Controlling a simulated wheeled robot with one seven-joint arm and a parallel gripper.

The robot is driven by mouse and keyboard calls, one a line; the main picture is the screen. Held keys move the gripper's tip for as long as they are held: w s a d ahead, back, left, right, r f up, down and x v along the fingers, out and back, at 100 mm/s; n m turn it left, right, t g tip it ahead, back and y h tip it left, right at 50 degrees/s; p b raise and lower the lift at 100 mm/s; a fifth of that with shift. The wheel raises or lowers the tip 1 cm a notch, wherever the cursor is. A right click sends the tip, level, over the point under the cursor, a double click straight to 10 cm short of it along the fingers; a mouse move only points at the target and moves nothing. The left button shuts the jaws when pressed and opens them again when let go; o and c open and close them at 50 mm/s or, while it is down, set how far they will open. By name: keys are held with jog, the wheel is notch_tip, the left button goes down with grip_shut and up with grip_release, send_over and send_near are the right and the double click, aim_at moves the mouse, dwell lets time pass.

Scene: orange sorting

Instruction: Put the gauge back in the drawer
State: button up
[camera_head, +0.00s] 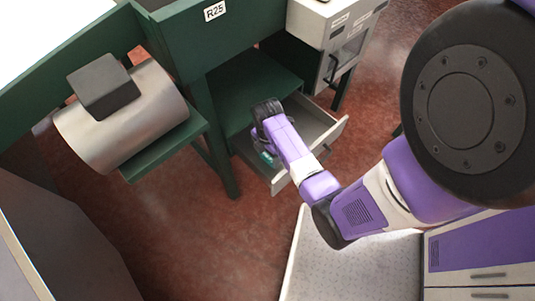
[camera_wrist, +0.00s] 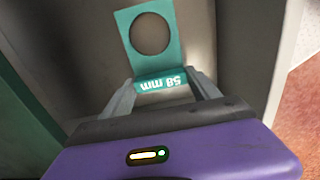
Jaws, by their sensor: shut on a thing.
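The gauge (camera_wrist: 173,42) is a teal plate with a round hole and a lip marked "58 mm". In the wrist view my gripper (camera_wrist: 165,88) is shut on its lip, one finger at each end. In the head view my gripper (camera_head: 266,150) reaches down into the open drawer (camera_head: 335,129), and only a bit of the teal gauge (camera_head: 267,158) shows beside it. The drawer is grey and pulled out from under the green bench. The wrist view shows its grey inside around the gauge. I cannot tell whether the gauge touches the drawer floor.
A green bench (camera_head: 220,45) labelled R25 stands above and behind the drawer. A metal cylinder with a dark block (camera_head: 104,86) rests on a green shelf to the left. A white cabinet (camera_head: 325,30) stands at the back. Red floor (camera_head: 190,235) is clear in front.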

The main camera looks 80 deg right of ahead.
jog(key=shift+f, duration=0.45)
dwell(0.3)
jog(key=o, duration=1.4)
jog(key=shift+o, duration=0.6)
jog(key=shift+r, duration=0.1)
jog(key=shift+r+p, duration=3.95)
jog(key=shift+p, duration=0.15)
